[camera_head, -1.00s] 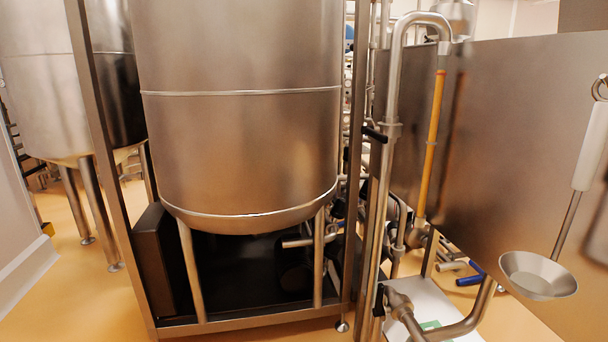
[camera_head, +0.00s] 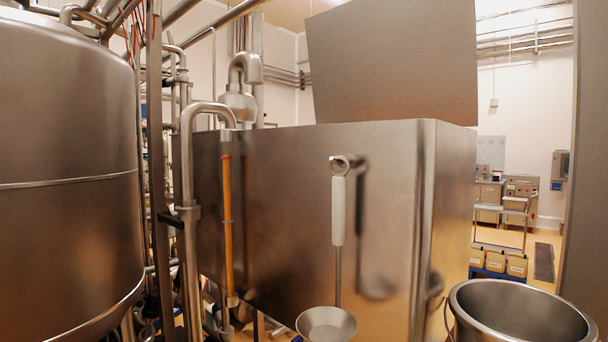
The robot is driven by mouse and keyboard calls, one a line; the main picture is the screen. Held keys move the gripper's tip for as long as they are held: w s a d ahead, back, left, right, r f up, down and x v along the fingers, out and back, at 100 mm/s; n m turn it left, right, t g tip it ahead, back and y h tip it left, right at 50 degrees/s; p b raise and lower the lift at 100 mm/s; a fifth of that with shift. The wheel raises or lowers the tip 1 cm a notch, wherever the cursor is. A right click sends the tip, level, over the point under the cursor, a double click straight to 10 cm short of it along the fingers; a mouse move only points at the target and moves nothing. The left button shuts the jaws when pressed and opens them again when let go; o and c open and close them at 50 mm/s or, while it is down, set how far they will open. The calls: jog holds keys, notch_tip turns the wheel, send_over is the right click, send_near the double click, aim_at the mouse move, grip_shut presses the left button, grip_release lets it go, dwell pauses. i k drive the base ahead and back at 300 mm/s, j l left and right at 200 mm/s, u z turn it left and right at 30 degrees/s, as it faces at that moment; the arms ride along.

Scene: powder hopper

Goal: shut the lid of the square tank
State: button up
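The square tank (camera_head: 290,215) is a large brushed-steel box in the middle of the head view. Its lid (camera_head: 395,60) stands raised above the tank's top, a flat steel panel tilted up toward the back. The lid's upper edge runs out of the top of the picture. The tank's inside is hidden behind its front wall. My gripper is not in view.
A ladle (camera_head: 327,322) with a white handle hangs on the tank's front. A round steel tank (camera_head: 65,150) and pipes (camera_head: 188,240) stand at left. An open steel pot (camera_head: 520,315) is at lower right. A cart (camera_head: 500,230) with boxes stands behind, near some open floor.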

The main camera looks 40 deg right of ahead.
aim_at(370, 60)
jog(key=l+z, duration=0.1)
jog(key=z, duration=2.45)
jog(key=i+z, duration=0.3)
jog(key=i, duration=3.2)
jog(key=i+l+u, duration=0.2)
jog(key=i, duration=0.2)
jog(key=i+u, duration=0.25)
jog(key=i, duration=0.2)
jog(key=i+l+u, duration=0.3)
jog(key=u, duration=3.5)
jog(key=i+l, duration=0.25)
